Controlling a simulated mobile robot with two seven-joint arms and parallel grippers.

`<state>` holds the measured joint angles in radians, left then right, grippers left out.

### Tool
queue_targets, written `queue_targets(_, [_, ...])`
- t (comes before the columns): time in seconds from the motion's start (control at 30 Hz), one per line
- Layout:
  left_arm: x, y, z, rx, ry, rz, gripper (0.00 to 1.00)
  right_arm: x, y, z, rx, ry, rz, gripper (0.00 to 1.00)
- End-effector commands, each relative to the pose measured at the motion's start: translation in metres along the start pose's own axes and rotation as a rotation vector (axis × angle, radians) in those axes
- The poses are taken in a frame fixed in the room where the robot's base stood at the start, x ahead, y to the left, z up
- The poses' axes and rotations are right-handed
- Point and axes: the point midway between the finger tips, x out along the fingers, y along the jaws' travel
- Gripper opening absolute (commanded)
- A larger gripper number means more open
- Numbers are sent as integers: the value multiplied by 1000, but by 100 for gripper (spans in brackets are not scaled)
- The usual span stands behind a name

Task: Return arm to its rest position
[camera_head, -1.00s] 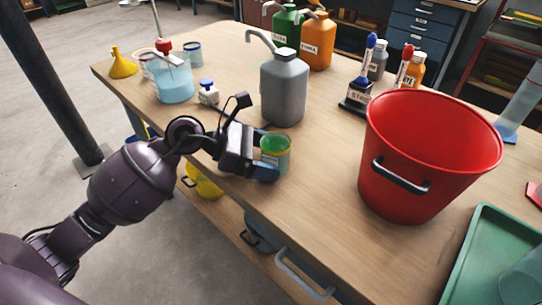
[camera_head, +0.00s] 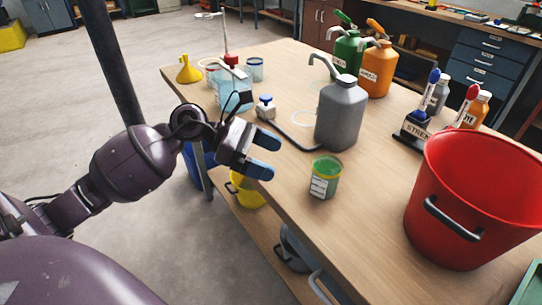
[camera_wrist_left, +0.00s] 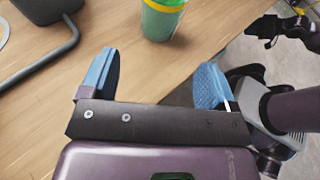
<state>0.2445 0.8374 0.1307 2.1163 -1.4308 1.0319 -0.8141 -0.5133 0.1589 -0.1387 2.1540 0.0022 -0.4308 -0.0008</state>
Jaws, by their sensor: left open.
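My left gripper (camera_head: 264,156) is open and empty, with blue-padded fingers, at the table's left edge in the head view. In the left wrist view its two fingers (camera_wrist_left: 160,85) stand wide apart with nothing between them.
A grey jug (camera_head: 342,115) stands behind the cup, and a red bucket (camera_head: 465,205) stands to the right. A beaker of blue liquid (camera_head: 233,92), a small white bottle (camera_head: 265,108) and a yellow funnel (camera_head: 189,70) stand at the back left. Open floor lies left of the wooden table (camera_head: 285,190).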

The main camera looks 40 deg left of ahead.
Motion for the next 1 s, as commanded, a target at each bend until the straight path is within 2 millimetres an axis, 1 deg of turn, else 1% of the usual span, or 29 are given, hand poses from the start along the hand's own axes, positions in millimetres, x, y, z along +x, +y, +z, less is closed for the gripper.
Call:
queue_targets(0.33, [0,0,0,-2,-2,0,82,-1,0,1,1,-3,1,42])
queue_targets(0.47, [1,-7,2,-86,-70,-1,82,-3,1,-5,1,8,3,42])
queue_targets(0.57, [2,-20,5,-280,-217,1,82,-5,3,-15,1,26,6,42])
queue_targets(0.67, [-1,-32,6,-578,-422,13,82,-9,5,-25,2,44,10,42])
queue_targets(0.7, [-4,-36,4,-711,-508,21,82,-11,5,-28,2,49,11,42])
queue_targets(0.77, [-9,-39,-3,-905,-626,35,82,-13,6,-31,4,53,13,42])
queue_targets(0.8, [-12,-40,-9,-1031,-700,46,82,-15,6,-32,4,55,14,42])
queue_targets(0.87, [-17,-43,-21,-1214,-803,63,82,-17,6,-34,6,57,15,42])
queue_targets(0.9, [-20,-45,-30,-1333,-869,78,82,-19,6,-34,7,56,15,42])
queue_targets(0.97, [-24,-49,-47,-1513,-966,100,82,-22,6,-35,9,56,15,42])
queue_targets(1.0, [-26,-53,-59,-1635,-1030,116,82,-24,6,-36,11,57,16,42])
